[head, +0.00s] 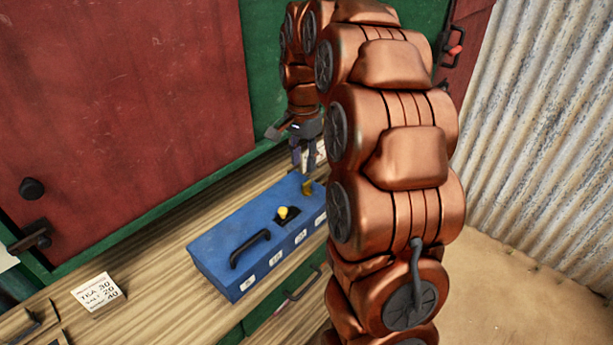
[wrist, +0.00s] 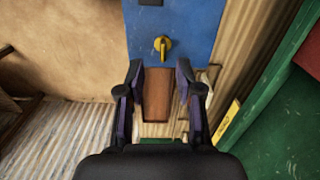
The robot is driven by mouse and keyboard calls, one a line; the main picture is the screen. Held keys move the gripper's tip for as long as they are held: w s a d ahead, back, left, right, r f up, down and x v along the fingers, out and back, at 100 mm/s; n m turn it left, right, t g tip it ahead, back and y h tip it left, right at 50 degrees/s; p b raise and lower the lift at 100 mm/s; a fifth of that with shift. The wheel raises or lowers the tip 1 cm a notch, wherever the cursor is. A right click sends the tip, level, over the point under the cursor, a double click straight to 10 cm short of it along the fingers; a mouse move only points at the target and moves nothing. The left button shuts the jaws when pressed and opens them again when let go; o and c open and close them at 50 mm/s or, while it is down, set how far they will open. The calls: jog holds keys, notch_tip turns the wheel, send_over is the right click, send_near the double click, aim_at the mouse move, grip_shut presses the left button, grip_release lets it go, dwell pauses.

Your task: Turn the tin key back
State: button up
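A blue tin (head: 225,245) lies on the wooden counter, with a black handle on its top and small white labels along its front side. A yellow key (wrist: 162,47) stands on the tin's top near one end; it also shows in the head view (head: 308,187), close under my gripper. My gripper (wrist: 160,75) is open, its two dark fingers apart with nothing between them. In the wrist view the key lies just beyond the fingertips, between their lines. In the head view my gripper (head: 304,170) is above the tin's far end, partly hidden by my arm.
A yellow knob (head: 283,212) sits in a dark slot mid-tin. A green drawer with a handle (head: 296,290) is below. Red and green shutters (head: 120,100) rise behind.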

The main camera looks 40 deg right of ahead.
aim_at(307, 182)
jog(key=shift+w+d+f+m, duration=0.15)
jog(key=shift+w+d+m, duration=0.25)
jog(key=shift+d, duration=0.35)
jog(key=shift+d+f, duration=0.1)
jog(key=shift+f, duration=0.05)
jog(key=shift+f+p, duration=1.3)
jog(key=shift+f, duration=2.4)
grip_shut()
